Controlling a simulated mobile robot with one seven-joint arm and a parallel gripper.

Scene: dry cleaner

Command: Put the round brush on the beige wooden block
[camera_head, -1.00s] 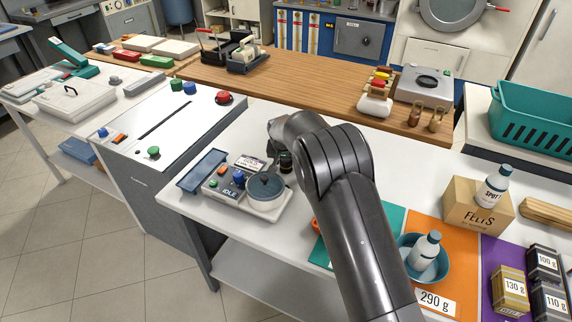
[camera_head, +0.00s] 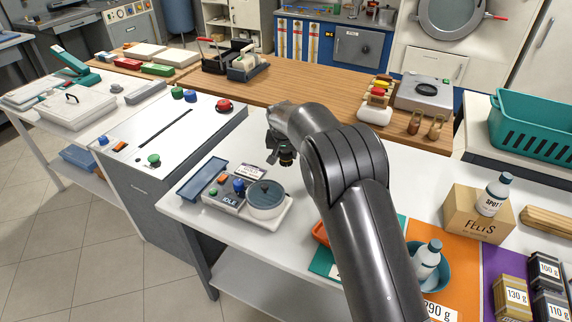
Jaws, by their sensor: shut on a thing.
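My gripper (camera_head: 277,148) is left of the picture's middle, above the white table and behind the grey device with the round blue-grey lid. It is shut on a small dark round thing with a brownish band (camera_head: 287,159), which I take to be the round brush; its shape is partly hidden by the fingers. It is held clear of the device. A beige wooden block (camera_head: 547,219) lies at the right edge, beside the felts box and far from my gripper; its right end is cut off by the picture.
The grey device (camera_head: 232,202) with the round lid (camera_head: 266,194) stands near the table's front left. A felts box (camera_head: 478,213) with a spot bottle (camera_head: 494,193), a blue bowl (camera_head: 441,277) with a bottle, and weight-labelled boxes (camera_head: 511,293) crowd the right. Two brown-handled items (camera_head: 425,125) stand behind.

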